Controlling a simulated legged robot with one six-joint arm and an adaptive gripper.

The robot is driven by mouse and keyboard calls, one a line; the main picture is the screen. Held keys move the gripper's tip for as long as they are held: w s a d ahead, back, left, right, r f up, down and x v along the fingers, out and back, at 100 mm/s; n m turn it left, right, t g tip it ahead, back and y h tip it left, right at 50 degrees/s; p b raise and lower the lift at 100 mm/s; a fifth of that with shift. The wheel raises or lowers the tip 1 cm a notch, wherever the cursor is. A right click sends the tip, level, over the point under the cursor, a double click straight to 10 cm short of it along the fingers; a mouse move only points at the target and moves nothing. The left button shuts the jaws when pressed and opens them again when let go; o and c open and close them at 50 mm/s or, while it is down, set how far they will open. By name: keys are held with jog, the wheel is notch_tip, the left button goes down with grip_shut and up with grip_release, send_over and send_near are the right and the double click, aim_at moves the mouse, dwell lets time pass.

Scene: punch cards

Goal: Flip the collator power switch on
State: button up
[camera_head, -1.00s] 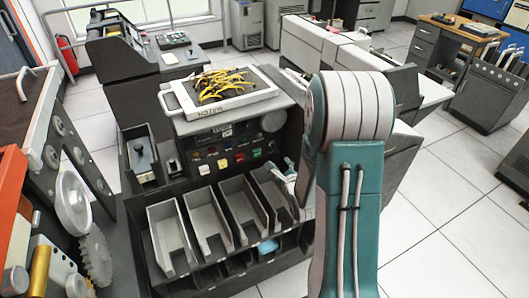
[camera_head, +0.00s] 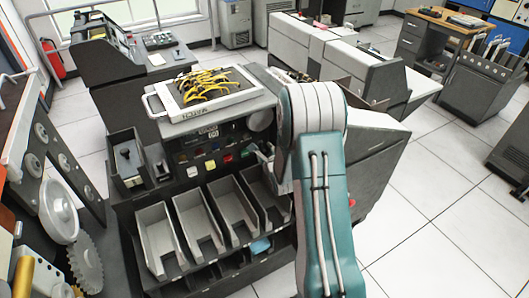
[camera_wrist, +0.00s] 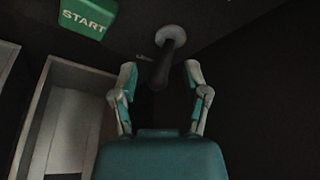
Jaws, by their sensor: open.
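The collator (camera_head: 185,129) stands in front of me, with a dark control panel above its row of grey bins. In the wrist view a dark switch lever (camera_wrist: 163,68) sticks out from a round pale collar on the panel. My gripper (camera_wrist: 160,78) is open, its two fingers on either side of the lever, with a visible gap to each. In the head view my gripper (camera_head: 265,156) shows only partly at the panel's right side, and my arm hides the rest. The lever cannot be made out there.
A green START button (camera_wrist: 88,16) is up and left of the lever. A bin (camera_wrist: 75,115) lies left of my gripper. A tray (camera_head: 172,112) of yellow cables sits on top of the collator. A machine with gears (camera_head: 58,208) stands close at left.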

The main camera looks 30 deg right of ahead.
jog(key=shift+c, duration=0.9)
jog(key=c, duration=0.6)
jog(key=shift+a, duration=0.25)
grip_shut()
jog(key=shift+s+r+n+g, duration=0.15)
jog(key=shift+r+g, duration=0.3)
jog(key=shift+g, duration=0.9)
jog(key=shift+w+r+n+g, duration=0.1)
jog(key=shift+r+n+g, duration=0.25)
jog(key=shift+g, duration=1)
jog(key=shift+r, duration=0.1)
jog(key=o, duration=0.8)
grip_release()
